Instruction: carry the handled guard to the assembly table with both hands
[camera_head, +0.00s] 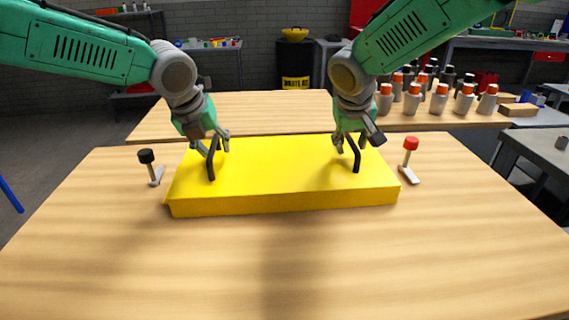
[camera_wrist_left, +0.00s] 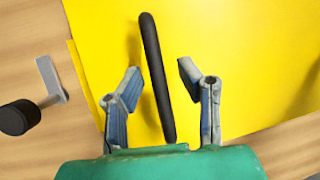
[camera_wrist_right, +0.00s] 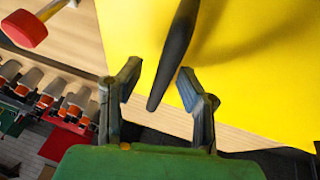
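The yellow guard (camera_head: 285,180) appears to lie flat on the near wooden table (camera_head: 300,270), with two black handles standing on top. My left gripper (camera_head: 214,146) is over the left handle (camera_head: 210,165). In the left wrist view, its open fingers (camera_wrist_left: 158,80) stand either side of the handle bar (camera_wrist_left: 155,65), with gaps. My right gripper (camera_head: 350,146) is over the right handle (camera_head: 356,160). In the right wrist view, its open fingers (camera_wrist_right: 158,80) straddle the dark handle (camera_wrist_right: 178,50), with gaps. The handles' far ends are partly hidden in the head view.
A black-knobbed clamp (camera_head: 147,158) stands left of the guard, a red-knobbed one (camera_head: 411,145) right of it. A second wooden table (camera_head: 270,112) lies behind, with several orange-capped bottles (camera_head: 438,98) at its right. The near table's front is clear.

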